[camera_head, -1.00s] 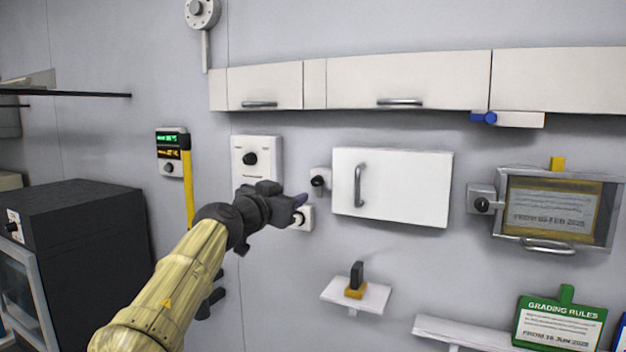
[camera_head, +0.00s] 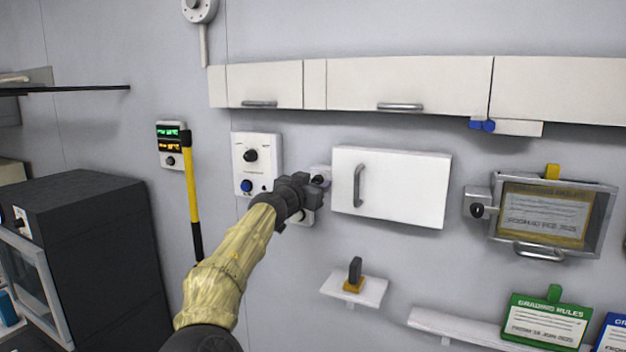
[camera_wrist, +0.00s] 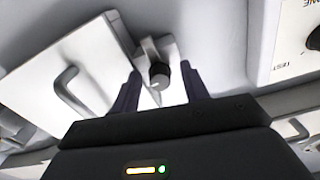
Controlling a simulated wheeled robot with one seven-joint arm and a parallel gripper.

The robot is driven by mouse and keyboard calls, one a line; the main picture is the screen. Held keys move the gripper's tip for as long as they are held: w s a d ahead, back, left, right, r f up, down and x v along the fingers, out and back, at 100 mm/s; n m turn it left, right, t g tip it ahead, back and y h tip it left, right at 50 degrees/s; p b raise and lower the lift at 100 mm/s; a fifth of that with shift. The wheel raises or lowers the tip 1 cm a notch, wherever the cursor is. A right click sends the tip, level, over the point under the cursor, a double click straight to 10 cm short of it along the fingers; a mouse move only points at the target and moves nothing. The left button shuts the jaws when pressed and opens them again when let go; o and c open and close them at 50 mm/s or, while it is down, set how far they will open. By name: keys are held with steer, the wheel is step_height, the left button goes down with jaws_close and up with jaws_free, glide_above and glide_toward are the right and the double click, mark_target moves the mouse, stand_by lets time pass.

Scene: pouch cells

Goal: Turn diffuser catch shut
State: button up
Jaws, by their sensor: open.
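A catch, a pale block (camera_head: 322,171) with a dark round knob (camera_wrist: 159,76), sits on the wall just left of a white door panel (camera_head: 392,188) with a grey handle. The panel also shows in the wrist view (camera_wrist: 88,62). The panel looks closed. No label names either as the diffuser. My gripper (camera_head: 314,188) is at the catch and partly covers it in the head view. In the wrist view my gripper (camera_wrist: 160,82) is open, its dark fingers on either side of the knob. Contact with the knob cannot be told.
Left of the catch is a white control box (camera_head: 257,163) with a black knob. Below, a small white block (camera_head: 307,217) is partly hidden by my gripper. A framed panel (camera_head: 547,215) with its own knob is at right. A small shelf (camera_head: 370,293) juts out below.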

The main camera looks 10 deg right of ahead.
jaws_close()
steer(key=c, duration=1)
jaws_free()
steer(key=shift+n+b, duration=0.5)
steer(key=shift+b, duration=0.05)
steer(key=c, duration=1)
jaws_free()
steer(key=n+b, duration=0.2)
steer(key=n, duration=0.4)
steer(key=n+b, duration=0.3)
steer(key=n, duration=0.3)
steer(key=shift+s+r+n, duration=0.15)
steer(key=shift+n, duration=0.15)
steer(key=c, duration=1)
jaws_free()
steer(key=n, duration=0.4)
steer(key=c, duration=1)
jaws_free()
steer(key=shift+n, duration=0.3)
